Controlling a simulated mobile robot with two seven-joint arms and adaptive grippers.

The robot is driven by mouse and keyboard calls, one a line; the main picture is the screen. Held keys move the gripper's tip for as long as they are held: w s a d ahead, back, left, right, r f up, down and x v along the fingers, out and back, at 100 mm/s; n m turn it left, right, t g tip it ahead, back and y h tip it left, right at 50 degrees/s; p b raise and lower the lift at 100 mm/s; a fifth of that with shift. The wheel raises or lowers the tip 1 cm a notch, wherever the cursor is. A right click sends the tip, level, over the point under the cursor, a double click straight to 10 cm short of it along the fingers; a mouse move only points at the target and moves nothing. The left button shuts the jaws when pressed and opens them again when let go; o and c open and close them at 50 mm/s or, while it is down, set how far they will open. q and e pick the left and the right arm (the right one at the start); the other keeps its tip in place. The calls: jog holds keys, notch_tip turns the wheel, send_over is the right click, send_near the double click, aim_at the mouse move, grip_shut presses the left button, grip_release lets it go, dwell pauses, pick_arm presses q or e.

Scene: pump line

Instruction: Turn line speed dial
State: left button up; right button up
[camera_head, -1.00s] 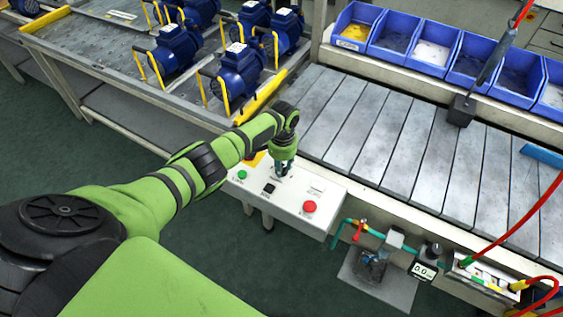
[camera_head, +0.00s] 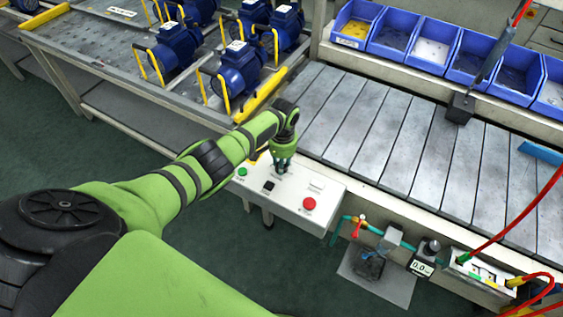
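The white control box (camera_head: 325,203) sits at the front edge of the conveyor. On its face are a green button (camera_head: 242,172), a black switch (camera_head: 268,186) and a red button (camera_head: 309,203). My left gripper (camera_head: 282,166) points down at the back part of the box, behind the black switch. Its fingertips are at or just above the panel. The line speed dial cannot be made out and may be hidden by the gripper. Whether the fingers are open or shut on something is too small to tell. My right gripper is not in view.
The grey slatted conveyor (camera_head: 400,137) lies behind and right of the box. Blue pumps (camera_head: 240,70) stand on the left table (camera_head: 105,60). Blue bins (camera_head: 391,32) line the back. A pipe with a red-handled valve (camera_head: 358,228) is right of the box.

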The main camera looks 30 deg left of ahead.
pick_arm(q)
jog(key=o, duration=0.4)
notch_tip(320, 180, up, 12)
jog(key=shift+d, duration=0.2)
jog(key=shift+f, duration=0.1)
dwell(0.6)
